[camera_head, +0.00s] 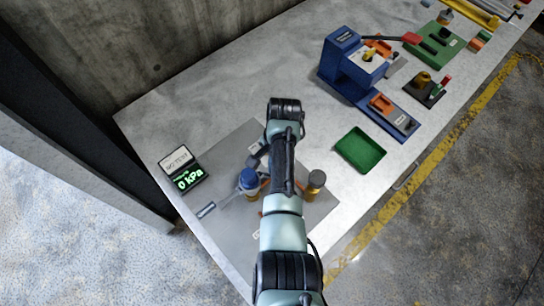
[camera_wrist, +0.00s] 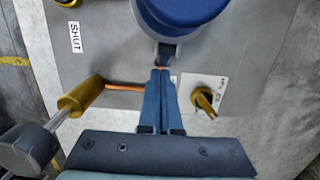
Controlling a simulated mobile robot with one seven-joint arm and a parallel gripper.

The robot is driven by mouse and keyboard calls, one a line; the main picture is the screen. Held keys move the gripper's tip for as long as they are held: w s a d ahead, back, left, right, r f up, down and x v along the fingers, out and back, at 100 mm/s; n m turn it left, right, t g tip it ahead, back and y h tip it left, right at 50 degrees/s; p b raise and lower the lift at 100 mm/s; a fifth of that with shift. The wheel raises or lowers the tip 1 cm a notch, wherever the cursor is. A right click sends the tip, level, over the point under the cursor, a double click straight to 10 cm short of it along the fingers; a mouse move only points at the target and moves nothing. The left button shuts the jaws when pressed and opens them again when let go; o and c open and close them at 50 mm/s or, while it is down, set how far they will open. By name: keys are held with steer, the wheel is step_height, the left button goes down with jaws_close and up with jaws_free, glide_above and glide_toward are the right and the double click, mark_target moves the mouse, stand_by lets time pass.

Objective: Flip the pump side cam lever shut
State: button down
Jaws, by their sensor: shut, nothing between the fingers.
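My gripper (camera_wrist: 160,72) is shut and empty. Its fingertips are close to the lower edge of a blue-topped round body (camera_wrist: 180,12), by a small dark bracket; I cannot tell whether they touch. A white SHUT label (camera_wrist: 76,37) lies on the grey plate (camera_wrist: 110,50) at upper left. A gold cylinder (camera_wrist: 82,95) on a rod, with a grey rounded part (camera_wrist: 32,142) beyond it, is left of the fingers. I cannot tell for sure which part is the pump side cam lever. In the head view, the blue-topped body (camera_head: 248,180) is left of my arm, which hides part of the plate.
A gold knob (camera_wrist: 205,100) on a white label is right of the fingers. A gold-topped post (camera_head: 317,179), a green tray (camera_head: 360,150) and a blue press (camera_head: 350,65) are to the right.

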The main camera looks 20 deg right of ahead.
steer(key=shift+r, duration=0.1)
steer(key=shift+r+p, duration=0.75)
steer(key=shift+p, duration=0.1)
steer(key=shift+d+r, duration=0.1)
steer(key=shift+w+d+r, duration=0.1)
steer(key=shift+d+r, duration=0.1)
steer(key=shift+d, duration=0.05)
steer(key=w+d+r, duration=0.2)
steer(key=d+r, duration=0.4)
steer(key=r, duration=0.4)
steer(key=shift+w+r+b, duration=0.15)
steer(key=shift+r+b, duration=0.05)
steer(key=shift+b, duration=0.2)
